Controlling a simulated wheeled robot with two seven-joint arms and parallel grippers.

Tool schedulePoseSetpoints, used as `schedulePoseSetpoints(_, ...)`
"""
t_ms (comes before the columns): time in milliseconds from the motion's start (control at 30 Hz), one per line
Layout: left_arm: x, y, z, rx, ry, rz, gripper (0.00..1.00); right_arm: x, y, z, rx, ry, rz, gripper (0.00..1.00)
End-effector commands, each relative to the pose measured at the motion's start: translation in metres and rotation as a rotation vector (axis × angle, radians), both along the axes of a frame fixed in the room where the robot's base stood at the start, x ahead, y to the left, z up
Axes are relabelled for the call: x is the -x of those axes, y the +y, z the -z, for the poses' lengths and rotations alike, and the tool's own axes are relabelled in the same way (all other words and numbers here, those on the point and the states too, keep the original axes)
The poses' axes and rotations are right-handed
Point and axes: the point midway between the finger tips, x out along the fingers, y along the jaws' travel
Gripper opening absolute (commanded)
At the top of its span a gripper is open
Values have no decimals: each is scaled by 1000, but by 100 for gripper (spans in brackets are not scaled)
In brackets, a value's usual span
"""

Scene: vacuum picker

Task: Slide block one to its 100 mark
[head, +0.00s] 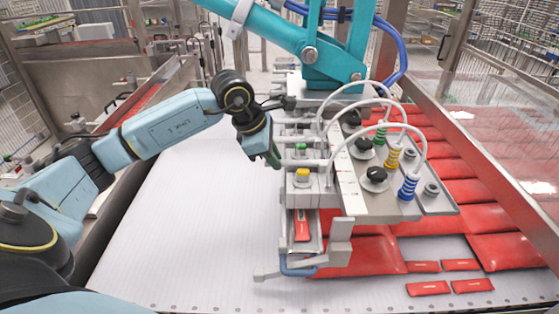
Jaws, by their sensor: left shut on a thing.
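Several metal slide blocks sit in a row beside the picker's scale plate (346,190). The nearest block (303,191) has a yellow top, and a block behind it (301,149) has a green top. My left gripper (272,160) points down at the left side of the row, close to the yellow-topped and green-topped blocks. It is shut on a small part there, which the fingers mostly hide. I cannot tell which block this part belongs to. The scale marks are too small to read. My right gripper is not in view.
A teal arm (340,48) holds the picker from above. Black knobs (373,176) and white hoses (408,129) crowd its right side. Red packets (352,258) lie beneath and to the right. The white belt (190,220) at left is clear.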

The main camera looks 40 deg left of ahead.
Motion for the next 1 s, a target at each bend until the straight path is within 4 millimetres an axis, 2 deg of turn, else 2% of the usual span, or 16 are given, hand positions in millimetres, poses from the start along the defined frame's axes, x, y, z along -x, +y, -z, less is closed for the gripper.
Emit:
schedulePoseSetpoints(67, -3, 3, -3, -4, -10, -7, 0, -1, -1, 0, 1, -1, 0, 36)
schedulePoseSetpoints(100, -3, 3, -3, -5, -11, -8, 21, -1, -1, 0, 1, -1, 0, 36)
schedulePoseSetpoints(233, -3, 2, -3, -4, -9, -5, 38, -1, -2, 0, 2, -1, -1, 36)
schedulePoseSetpoints(500, -2, 1, -2, -3, -7, -3, 38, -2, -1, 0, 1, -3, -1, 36)
schedulePoseSetpoints(633, 0, 2, -10, -3, -8, -2, 38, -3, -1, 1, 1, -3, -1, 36)
schedulePoseSetpoints(767, 9, 7, -29, -7, -11, -2, 38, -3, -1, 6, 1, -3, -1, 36)
schedulePoseSetpoints(1000, 29, 19, -79, -6, -12, -4, 38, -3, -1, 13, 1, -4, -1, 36)
